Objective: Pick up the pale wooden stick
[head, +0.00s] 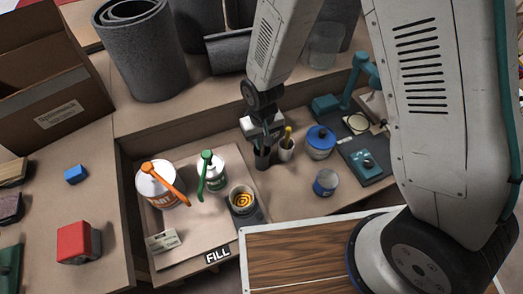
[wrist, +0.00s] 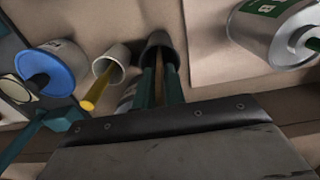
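The wooden stick (wrist: 158,82) shows as a thin brown strip between my two teal fingers in the wrist view. Its lower end runs toward a dark cup (wrist: 158,42), which also shows in the head view (head: 263,160). My gripper (wrist: 160,84) points down over this cup, with one finger on each side of the stick. The gap is narrow, and I cannot tell whether both fingers touch the stick. In the head view my gripper (head: 265,142) hides the stick.
Close beside stands a pale cup (head: 286,150) with a yellow-handled tool (head: 288,134). A blue-lidded jar (head: 320,142) and a small blue tin (head: 326,183) are to the right. A green-handled can (head: 213,172) and a paint can (head: 158,187) stand on a tray to the left.

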